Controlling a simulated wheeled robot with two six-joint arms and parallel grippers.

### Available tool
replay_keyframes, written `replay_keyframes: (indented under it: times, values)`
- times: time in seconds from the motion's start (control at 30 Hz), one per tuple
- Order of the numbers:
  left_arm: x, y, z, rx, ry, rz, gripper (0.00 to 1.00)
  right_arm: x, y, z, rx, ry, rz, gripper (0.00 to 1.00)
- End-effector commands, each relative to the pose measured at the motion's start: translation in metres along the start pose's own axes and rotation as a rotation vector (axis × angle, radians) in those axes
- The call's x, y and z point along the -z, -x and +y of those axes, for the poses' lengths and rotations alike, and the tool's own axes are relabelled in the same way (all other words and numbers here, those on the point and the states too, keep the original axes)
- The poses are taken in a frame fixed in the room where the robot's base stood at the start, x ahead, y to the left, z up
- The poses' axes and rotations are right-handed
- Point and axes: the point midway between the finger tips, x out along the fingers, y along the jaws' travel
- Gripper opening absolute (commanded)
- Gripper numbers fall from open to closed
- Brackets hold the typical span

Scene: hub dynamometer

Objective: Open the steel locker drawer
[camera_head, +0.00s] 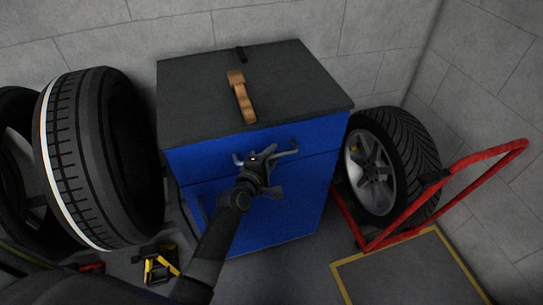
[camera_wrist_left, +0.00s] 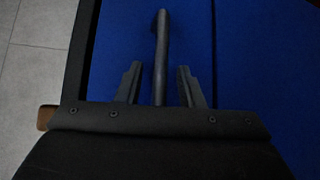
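The blue locker (camera_head: 290,205) has a dark grey top and stands against the wall in the head view. Its upper drawer front (camera_head: 322,132) looks flush with the body. A grey bar handle (camera_head: 288,151) runs across that front, and it also shows in the left wrist view (camera_wrist_left: 162,45). My left gripper (camera_head: 258,165) is at the handle. In the left wrist view its two fingers (camera_wrist_left: 158,84) are apart, one on each side of the bar, with a small gap on both sides. My right gripper is not in view.
Large tyres (camera_head: 85,150) stand at left. A wheel (camera_head: 400,165) and a red-framed trolley (camera_head: 470,165) stand at right. A yellow-black object (camera_head: 160,268) is on the floor.

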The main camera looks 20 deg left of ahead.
Motion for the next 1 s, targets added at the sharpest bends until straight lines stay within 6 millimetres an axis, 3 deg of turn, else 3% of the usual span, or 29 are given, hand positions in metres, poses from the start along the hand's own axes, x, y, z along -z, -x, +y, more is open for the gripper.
replay_keyframes:
  times: [0.3,0.57,1.0]
  values:
    - [0.0,-0.0017,0.0001,0.0,0.0,0.0,0.33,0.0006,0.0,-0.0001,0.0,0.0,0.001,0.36]
    - [0.0,-0.0015,0.0001,0.0,0.0,0.0,0.0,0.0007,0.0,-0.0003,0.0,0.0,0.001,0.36]
    - [-0.0002,-0.0013,-0.0003,0.001,0.001,0.0,0.0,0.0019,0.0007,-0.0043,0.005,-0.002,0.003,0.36]
